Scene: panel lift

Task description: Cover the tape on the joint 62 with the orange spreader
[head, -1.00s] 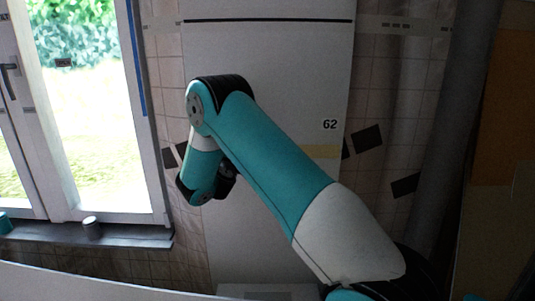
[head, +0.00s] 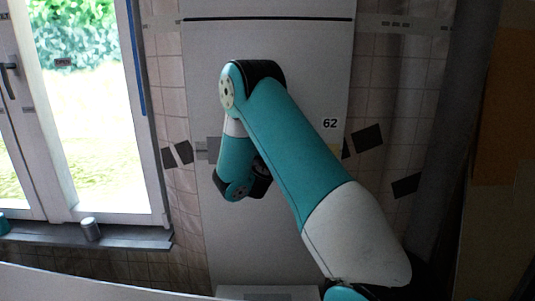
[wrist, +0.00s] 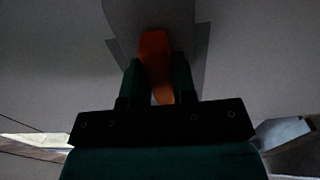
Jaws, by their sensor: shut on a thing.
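In the wrist view my gripper (wrist: 157,72) is shut on the orange spreader (wrist: 154,48), which stands up between the two green fingers. The spreader's far end points at the pale panel surface; I cannot tell for sure if it touches. A darker grey patch (wrist: 200,58) shows on either side of it. In the head view the number label 62 (head: 330,123) is on the tall white panel (head: 200,230). A grey patch (head: 208,149) shows left of my arm at the same height. My arm hides the stretch between, and the spreader.
A window (head: 95,120) with a sill (head: 120,236) stands at left, a small can (head: 90,230) on it. A dark line (head: 268,19) crosses the panel higher up. A grey pipe (head: 455,130) runs down at right. A pale ledge (head: 80,283) lies in front.

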